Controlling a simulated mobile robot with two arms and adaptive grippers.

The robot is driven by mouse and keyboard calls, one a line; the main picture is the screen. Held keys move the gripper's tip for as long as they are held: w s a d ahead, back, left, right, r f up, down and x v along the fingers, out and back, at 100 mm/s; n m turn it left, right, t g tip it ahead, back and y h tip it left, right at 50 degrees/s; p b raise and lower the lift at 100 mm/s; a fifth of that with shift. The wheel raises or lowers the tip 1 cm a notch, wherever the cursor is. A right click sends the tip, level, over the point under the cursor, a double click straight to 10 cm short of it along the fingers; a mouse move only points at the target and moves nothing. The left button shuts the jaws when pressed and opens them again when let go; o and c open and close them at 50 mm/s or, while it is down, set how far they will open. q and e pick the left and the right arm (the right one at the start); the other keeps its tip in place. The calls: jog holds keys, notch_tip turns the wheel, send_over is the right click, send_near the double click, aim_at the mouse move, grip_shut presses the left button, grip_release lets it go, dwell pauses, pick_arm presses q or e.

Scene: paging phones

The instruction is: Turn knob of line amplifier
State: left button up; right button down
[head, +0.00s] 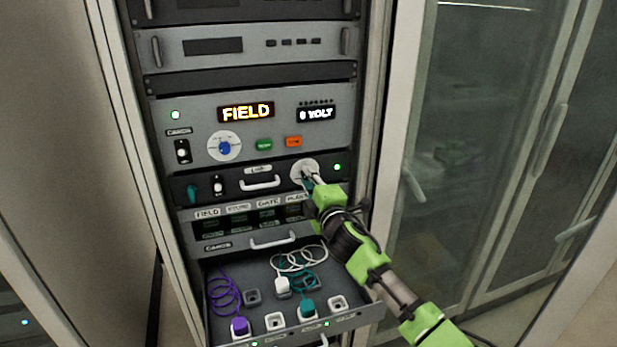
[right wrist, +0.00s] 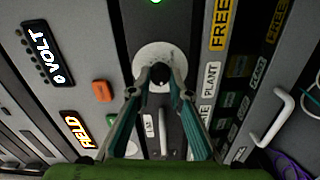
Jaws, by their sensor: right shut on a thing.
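The line amplifier (head: 232,186) is a dark panel in the rack with a white handle, small switches and a lit green lamp. Its knob sits on a round white dial (head: 303,165) at the panel's right end. My right gripper (head: 308,181) reaches in from the lower right and is shut on the knob. In the right wrist view the fingertips (right wrist: 159,77) close around the dark knob (right wrist: 160,84) in front of the white dial (right wrist: 154,53). The fingers hide part of the knob and dial. My left gripper is not in view.
Above is a panel with a lit FIELD display (head: 246,112), a 0 VOLT display (head: 317,113) and a blue knob (head: 225,148). Below, an open drawer (head: 262,265) holds coiled cords and plugs. A glass-door cabinet (head: 490,130) stands at the right.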

jog(key=shift+f+n+p, duration=0.1)
jog(key=shift+n+p, duration=0.8)
jog(key=shift+n, duration=2.7)
jog(key=c, duration=1.9)
grip_release()
jog(key=v, duration=1.2)
